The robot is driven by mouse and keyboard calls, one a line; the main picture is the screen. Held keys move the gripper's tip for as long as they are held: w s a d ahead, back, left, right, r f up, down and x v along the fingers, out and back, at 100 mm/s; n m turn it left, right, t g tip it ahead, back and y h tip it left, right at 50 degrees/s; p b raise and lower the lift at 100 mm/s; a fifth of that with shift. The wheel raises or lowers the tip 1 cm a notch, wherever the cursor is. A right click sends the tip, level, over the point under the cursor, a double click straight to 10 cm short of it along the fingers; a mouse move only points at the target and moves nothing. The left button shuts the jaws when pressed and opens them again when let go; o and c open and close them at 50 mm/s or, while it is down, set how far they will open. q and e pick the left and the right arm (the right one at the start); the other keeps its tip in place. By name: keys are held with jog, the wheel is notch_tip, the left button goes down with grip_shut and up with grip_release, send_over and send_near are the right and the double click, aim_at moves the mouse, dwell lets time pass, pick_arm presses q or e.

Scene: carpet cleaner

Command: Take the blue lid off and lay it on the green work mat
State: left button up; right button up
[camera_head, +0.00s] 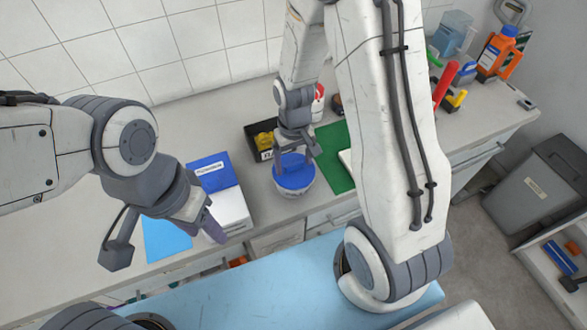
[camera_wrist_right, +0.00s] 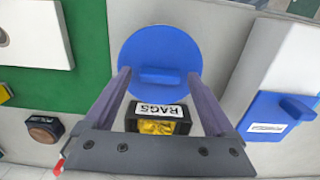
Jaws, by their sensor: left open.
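The round blue lid (camera_head: 294,176) sits on a pale bowl (camera_head: 294,193) on the counter. In the right wrist view the lid (camera_wrist_right: 160,48) has a raised bar handle (camera_wrist_right: 160,77). My right gripper (camera_head: 296,153) is over the lid. Its fingers (camera_wrist_right: 159,76) are apart, one on each side of the handle, and I cannot tell whether they touch it. The green work mat (camera_head: 334,172) lies just right of the bowl in the head view; it also shows in the right wrist view (camera_wrist_right: 90,60). My left gripper (camera_head: 212,226) is open and empty near the counter's front edge.
A black bin of yellow rags (camera_head: 262,142) stands behind the bowl. A white box with a blue labelled top (camera_head: 234,207) is to its left. A pale board (camera_head: 346,160) lies at the mat's right edge. Bottles and tools (camera_head: 497,50) stand at the far right. Part of the mat is bare.

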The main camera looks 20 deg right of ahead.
jog(key=c, duration=1.1)
jog(key=shift+r, duration=0.1)
